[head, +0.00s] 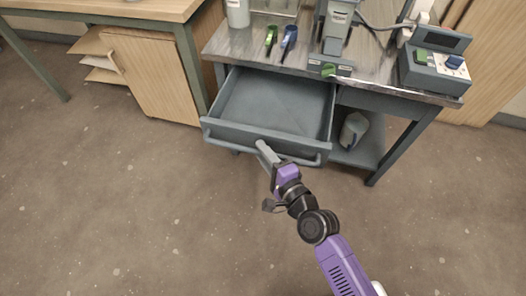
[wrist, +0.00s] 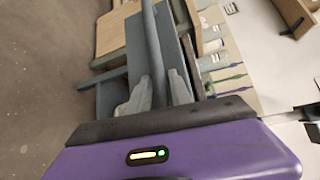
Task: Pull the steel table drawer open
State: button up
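The steel table (head: 300,62) has its grey drawer (head: 270,103) pulled well out, and its inside looks empty. The drawer's long bar handle (head: 222,142) runs along the front; it also shows in the wrist view (wrist: 149,40) as an upright bar. My gripper (head: 262,147) is at the middle of this handle. In the wrist view its two grey fingers (wrist: 155,95) lie on either side of the bar and look closed on it. Their contact faces are partly hidden.
Green and blue tools (head: 280,40), a grey stand (head: 337,25) and a control box (head: 434,70) are on the tabletop. A pale jug (head: 354,130) stands on the lower shelf. A wooden cabinet (head: 152,78) is at left. The floor in front is clear.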

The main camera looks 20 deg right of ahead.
jog(key=v, duration=0.7)
jog(key=shift+s, duration=0.4)
jog(key=shift+r, duration=0.1)
jog(key=s+d+r+n+h, duration=0.1)
jog(key=s+r+n, duration=0.4)
jog(key=s, duration=0.4)
jog(key=s+d+r+n+g+h, duration=0.1)
jog(key=s+d+r+n, duration=0.1)
jog(key=s+n, duration=0.6)
jog(key=s+d+r+n+h, duration=0.1)
jog(key=s+r+n, duration=0.35)
jog(key=s, duration=0.55)
notch_tip(320, 180, up, 14)
jog(key=p, duration=1.5)
jog(key=shift+r, duration=0.25)
